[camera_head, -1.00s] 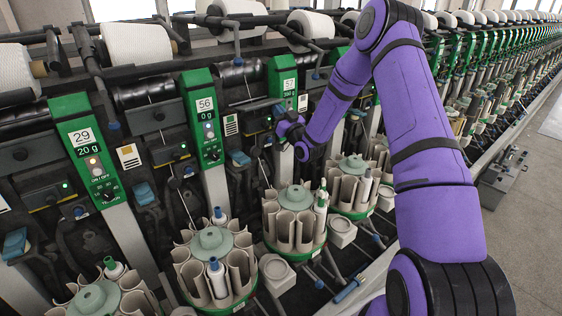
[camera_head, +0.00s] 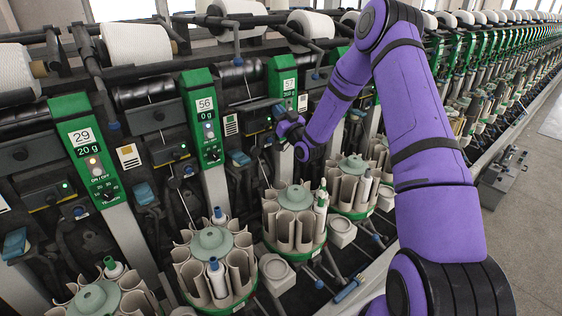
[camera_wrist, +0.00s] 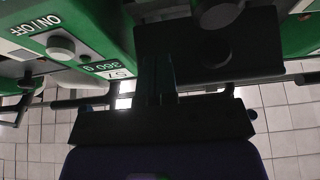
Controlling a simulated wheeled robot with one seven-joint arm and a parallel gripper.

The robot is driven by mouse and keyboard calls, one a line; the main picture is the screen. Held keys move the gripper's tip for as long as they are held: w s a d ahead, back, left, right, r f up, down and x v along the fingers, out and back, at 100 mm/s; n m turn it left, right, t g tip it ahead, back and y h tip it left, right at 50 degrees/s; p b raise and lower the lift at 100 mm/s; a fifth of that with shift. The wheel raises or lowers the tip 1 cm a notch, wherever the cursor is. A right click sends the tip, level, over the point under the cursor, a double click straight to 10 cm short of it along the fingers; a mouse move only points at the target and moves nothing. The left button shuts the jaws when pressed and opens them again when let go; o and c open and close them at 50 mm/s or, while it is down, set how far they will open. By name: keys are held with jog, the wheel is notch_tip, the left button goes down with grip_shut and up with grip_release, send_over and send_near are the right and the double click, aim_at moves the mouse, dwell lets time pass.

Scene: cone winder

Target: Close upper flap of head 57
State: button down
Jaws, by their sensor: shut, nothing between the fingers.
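Head 57 (camera_head: 284,84) has a green panel with a white number label in the camera_head view. Its label also shows upside down in the wrist view (camera_wrist: 113,73). A dark plate with a round boss, which looks like the upper flap (camera_wrist: 215,55), lies beside the panel in the wrist view. I cannot tell its exact angle. My purple arm hides the machine to the right.
Head 56 (camera_head: 207,117) and head 29 (camera_head: 88,150) stand to the left. Round bobbin magazines (camera_head: 295,215) project in front below the heads. White yarn cones (camera_head: 311,24) sit above. Open floor (camera_head: 535,170) lies at the right.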

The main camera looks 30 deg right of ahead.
dwell(0.4)
jog(key=shift+w+r, duration=0.15)
jog(key=shift+r, duration=0.95)
